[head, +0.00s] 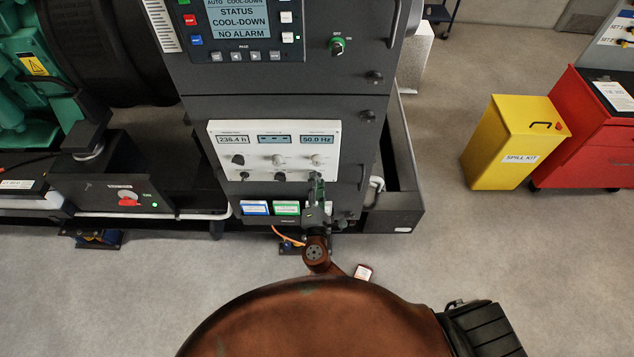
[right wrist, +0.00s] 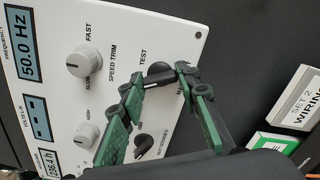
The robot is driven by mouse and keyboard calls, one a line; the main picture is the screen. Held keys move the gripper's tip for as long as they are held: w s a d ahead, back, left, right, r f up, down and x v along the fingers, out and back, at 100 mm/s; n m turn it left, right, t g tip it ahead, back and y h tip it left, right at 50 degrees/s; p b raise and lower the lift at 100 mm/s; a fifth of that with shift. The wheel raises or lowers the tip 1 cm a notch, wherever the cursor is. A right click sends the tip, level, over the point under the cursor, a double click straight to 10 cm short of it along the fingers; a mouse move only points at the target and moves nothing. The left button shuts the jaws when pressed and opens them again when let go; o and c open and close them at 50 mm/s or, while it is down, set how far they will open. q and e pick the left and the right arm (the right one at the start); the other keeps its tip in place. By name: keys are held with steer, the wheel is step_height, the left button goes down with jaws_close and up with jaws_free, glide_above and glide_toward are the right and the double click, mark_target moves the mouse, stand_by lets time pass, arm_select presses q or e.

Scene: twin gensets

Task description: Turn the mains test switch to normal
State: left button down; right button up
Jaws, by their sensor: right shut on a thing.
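The mains test switch (right wrist: 158,73) is a black knob on the white control panel (head: 262,131), with the word TEST printed beside it. In the right wrist view my right gripper (right wrist: 155,82) has its green fingers on either side of this knob, shut on it. The fingers cover part of the label, so I cannot read the switch's exact setting. In the head view my right gripper (head: 317,181) is at the panel's lower right corner and hides the switch. My left gripper is not in view.
Another black knob (right wrist: 145,142) and the grey speed trim knob (right wrist: 85,61) are close by on the panel. Card holders (head: 286,208) sit below it.

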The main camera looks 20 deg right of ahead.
steer(key=shift+n, duration=0.3)
steer(key=o, duration=1.2)
steer(key=shift+c, duration=0.2)
steer(key=v, duration=1.2)
